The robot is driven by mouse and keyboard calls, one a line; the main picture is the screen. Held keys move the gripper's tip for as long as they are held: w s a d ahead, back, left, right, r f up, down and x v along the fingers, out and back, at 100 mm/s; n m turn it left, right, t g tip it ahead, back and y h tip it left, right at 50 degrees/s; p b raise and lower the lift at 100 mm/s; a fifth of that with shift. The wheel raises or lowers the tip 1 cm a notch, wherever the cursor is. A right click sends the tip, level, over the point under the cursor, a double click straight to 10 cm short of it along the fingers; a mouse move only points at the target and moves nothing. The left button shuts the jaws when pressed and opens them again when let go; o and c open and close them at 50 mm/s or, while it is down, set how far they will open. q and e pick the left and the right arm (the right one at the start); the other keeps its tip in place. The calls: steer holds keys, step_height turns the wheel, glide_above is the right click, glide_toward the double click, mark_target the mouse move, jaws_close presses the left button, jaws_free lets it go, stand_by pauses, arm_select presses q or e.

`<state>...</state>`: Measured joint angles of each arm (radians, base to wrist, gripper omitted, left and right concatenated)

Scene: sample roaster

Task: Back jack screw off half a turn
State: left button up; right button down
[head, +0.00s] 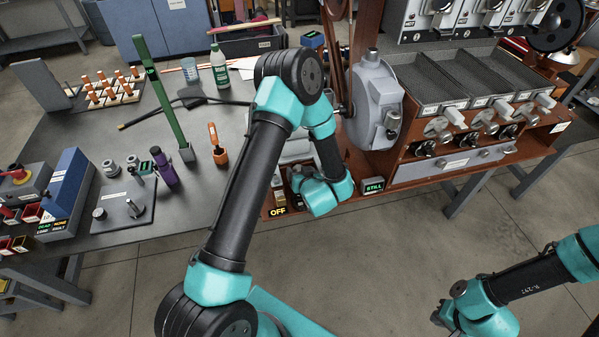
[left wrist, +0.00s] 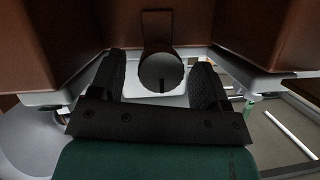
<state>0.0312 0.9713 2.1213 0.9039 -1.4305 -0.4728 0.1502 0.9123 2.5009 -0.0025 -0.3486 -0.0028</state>
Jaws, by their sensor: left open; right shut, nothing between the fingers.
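In the left wrist view, a dark round screw head with a slot (left wrist: 161,73), seemingly the jack screw, sits in front of a light plate between brown roaster walls. My left gripper (left wrist: 159,62) is open, with one black finger on each side of the screw head. Gaps show between the fingers and the head. In the head view my left wrist hides its fingers and the screw, low at the roaster's front. The grey roaster drum housing (head: 372,105) stands just right of that wrist. My right gripper (head: 440,314) is shut and empty over the floor at lower right, away from the roaster.
A sign reading STILL (head: 373,186) and one reading OFF (head: 278,212) sit along the roaster's lower edge. Mesh trays (head: 425,80) are to the right. An orange-handled tool (head: 217,145) and a green post (head: 165,100) stand on the bench to the left.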

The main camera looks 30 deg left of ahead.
arm_select(q)
steer(key=shift+w+a+f, duration=0.15)
steer(key=shift+w+a, duration=0.1)
steer(key=shift+a, duration=0.05)
steer(key=shift+c, duration=0.3)
steer(key=c, duration=0.9)
steer(key=shift+o, duration=0.2)
steer(key=shift+n, duration=0.3)
steer(key=shift+s+n+t+h, duration=0.1)
steer(key=shift+n+t+h, duration=0.5)
steer(key=shift+n, duration=0.2)
steer(key=shift+n+t+h, duration=0.5)
steer(key=shift+n+t, duration=0.2)
steer(key=shift+n, duration=0.5)
